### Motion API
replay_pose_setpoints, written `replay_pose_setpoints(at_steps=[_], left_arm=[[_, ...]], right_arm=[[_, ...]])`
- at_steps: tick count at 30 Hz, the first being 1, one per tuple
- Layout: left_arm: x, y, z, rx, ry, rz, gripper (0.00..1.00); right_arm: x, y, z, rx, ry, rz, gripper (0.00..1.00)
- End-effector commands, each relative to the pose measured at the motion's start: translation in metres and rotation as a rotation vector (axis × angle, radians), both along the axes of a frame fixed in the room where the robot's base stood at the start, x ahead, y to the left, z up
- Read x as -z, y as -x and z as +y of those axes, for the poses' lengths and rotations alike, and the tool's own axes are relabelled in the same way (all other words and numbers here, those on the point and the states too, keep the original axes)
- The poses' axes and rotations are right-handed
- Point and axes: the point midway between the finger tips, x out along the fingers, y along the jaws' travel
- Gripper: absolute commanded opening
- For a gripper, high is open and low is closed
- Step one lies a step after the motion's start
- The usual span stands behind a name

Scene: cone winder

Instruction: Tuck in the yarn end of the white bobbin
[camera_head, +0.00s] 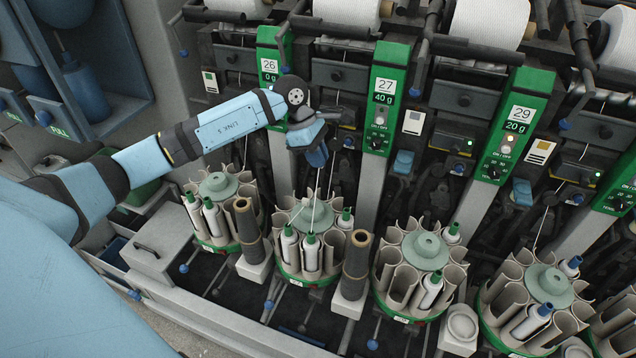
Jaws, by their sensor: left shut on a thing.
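My left gripper (318,161) is above the second carousel (309,216), pointing down, near the machine face under the green panel marked 27. It is shut on a thin white yarn end (315,194), which runs down toward a white bobbin (312,256) with a green tip at the front of that carousel. The bobbin stands upright in its pocket. Other white bobbins (290,247) stand next to it, and a second faint thread rises there. The fingertips are small, and the yarn between them is hidden. My right gripper is not in view.
Other carousels stand left (217,187) and right (425,251), with several bobbins in open pockets. Brown tubes (356,262) stand between the carousels. Green numbered panels (386,98) and large white yarn cones (489,18) line the machine. Blue-tipped levers stick out in front.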

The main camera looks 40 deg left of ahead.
Motion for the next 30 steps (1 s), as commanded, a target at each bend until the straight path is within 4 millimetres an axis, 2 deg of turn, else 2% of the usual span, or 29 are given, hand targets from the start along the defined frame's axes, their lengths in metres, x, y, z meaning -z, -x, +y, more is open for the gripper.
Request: replay_pose_setpoints(at_steps=[3, 9, 24, 30], left_arm=[[-0.022, -0.001, 0.000, 0.001, -0.001, -0.003, 0.02], [-0.043, 0.000, 0.000, 0.001, 0.000, -0.001, 0.02], [-0.070, 0.000, 0.000, -0.001, 0.001, -0.001, 0.02], [-0.074, 0.000, 0.000, 0.000, 0.001, 0.001, 0.02]], right_arm=[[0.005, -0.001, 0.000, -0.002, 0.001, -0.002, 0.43], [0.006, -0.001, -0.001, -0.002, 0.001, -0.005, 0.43], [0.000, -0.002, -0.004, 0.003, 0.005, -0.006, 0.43], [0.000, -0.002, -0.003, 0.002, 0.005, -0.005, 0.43]])
